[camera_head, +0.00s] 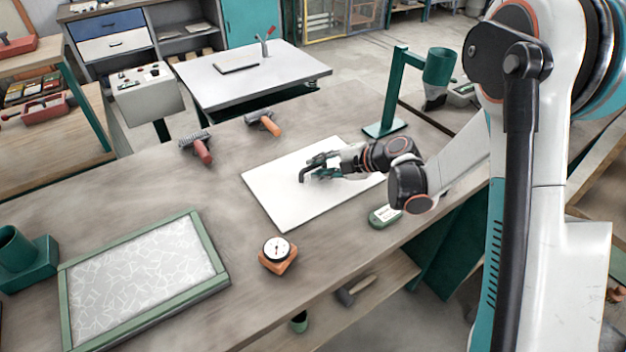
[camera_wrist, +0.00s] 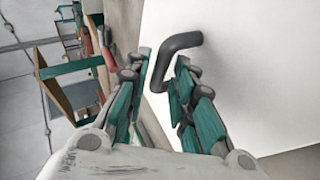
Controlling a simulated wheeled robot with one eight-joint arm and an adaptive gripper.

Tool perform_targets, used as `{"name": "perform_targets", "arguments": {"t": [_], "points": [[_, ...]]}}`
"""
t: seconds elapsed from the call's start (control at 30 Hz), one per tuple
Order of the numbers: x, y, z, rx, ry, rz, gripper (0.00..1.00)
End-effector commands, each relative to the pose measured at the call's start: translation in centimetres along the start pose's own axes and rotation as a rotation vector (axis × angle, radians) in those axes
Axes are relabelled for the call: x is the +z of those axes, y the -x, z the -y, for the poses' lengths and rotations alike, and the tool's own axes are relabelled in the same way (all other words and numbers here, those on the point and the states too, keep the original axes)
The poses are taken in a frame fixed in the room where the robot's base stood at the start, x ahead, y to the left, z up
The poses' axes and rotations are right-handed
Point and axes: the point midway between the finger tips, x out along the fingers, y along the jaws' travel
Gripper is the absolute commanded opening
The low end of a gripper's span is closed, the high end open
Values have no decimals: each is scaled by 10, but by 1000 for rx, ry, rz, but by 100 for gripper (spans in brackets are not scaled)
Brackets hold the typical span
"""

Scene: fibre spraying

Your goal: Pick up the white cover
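The white cover (camera_head: 287,204) is a flat white sheet on the workbench, with a bent dark handle (camera_head: 303,177) above it. In the wrist view the white cover (camera_wrist: 265,75) fills the right side. The dark handle (camera_wrist: 182,42) passes between the fingertips there. My gripper (camera_head: 317,171) is over the cover at the handle. In the wrist view my gripper (camera_wrist: 162,85) has one finger on each side of the handle, close to it. I cannot tell whether both fingers press on it. The handle's base is partly hidden.
A dial gauge (camera_head: 277,253) and a green-framed panel (camera_head: 65,300) are on the bench at front. A handheld meter (camera_head: 384,216) lies right of the cover. A green stand (camera_head: 384,128) rises behind. Bare bench lies left of the cover.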

Motion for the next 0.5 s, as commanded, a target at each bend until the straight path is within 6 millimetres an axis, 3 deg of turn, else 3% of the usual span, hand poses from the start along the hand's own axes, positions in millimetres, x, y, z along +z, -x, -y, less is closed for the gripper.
{"name": "perform_targets", "arguments": {"t": [0.1,0.3,0.4,0.5], "points": [[0,-12,1,1,0,0,23],[0,-12,0,1,-1,1,23],[0,-12,0,1,-1,1,3],[0,-12,0,1,-1,1,0]]}}
